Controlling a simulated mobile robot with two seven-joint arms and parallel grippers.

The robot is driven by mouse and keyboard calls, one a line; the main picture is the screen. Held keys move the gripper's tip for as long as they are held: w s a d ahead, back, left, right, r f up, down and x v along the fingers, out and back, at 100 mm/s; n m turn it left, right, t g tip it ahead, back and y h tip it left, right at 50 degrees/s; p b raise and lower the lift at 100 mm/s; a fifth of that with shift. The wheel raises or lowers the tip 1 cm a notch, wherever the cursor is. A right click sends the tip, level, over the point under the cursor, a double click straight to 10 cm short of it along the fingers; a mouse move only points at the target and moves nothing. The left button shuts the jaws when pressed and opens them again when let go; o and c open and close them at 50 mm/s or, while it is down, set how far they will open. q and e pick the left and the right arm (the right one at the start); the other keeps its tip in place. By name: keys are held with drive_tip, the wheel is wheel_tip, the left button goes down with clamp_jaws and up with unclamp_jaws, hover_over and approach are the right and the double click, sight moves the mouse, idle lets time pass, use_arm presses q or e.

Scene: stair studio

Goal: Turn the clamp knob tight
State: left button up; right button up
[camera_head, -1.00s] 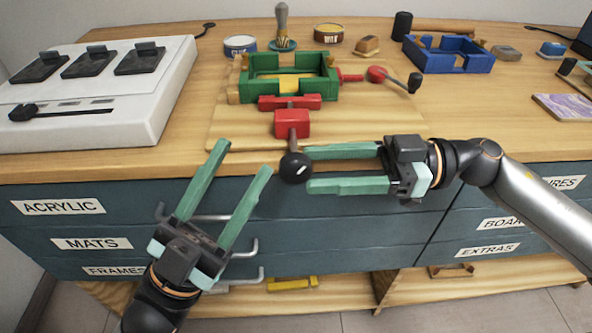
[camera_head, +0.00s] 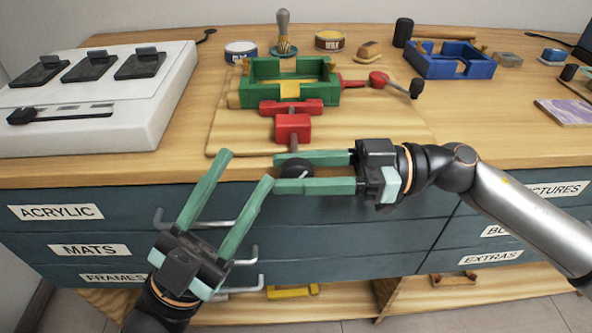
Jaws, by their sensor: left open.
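A green frame (camera_head: 262,93) sits on a wooden board on the bench, with a red clamp (camera_head: 294,128) at its front edge. The clamp's round black knob (camera_head: 296,169) hangs at the bench's front edge. My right gripper (camera_head: 277,172) comes in from the right, its two green fingers on either side of the knob and seemingly touching it. The fingers hide part of the knob. My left gripper (camera_head: 246,167) is open and empty, pointing up in front of the drawers, its right fingertip close to my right fingertips.
A second red clamp with a black knob (camera_head: 416,88) points right from the frame. A white machine (camera_head: 150,110) fills the left of the bench. A blue frame (camera_head: 450,60) and tins stand behind. Drawer handles (camera_head: 245,256) stick out near my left gripper.

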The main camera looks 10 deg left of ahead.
drive_tip(key=shift+s+f+g, duration=0.1)
drive_tip(key=shift+s+g, duration=0.2)
drive_tip(key=shift+s, duration=0.05)
clamp_jaws()
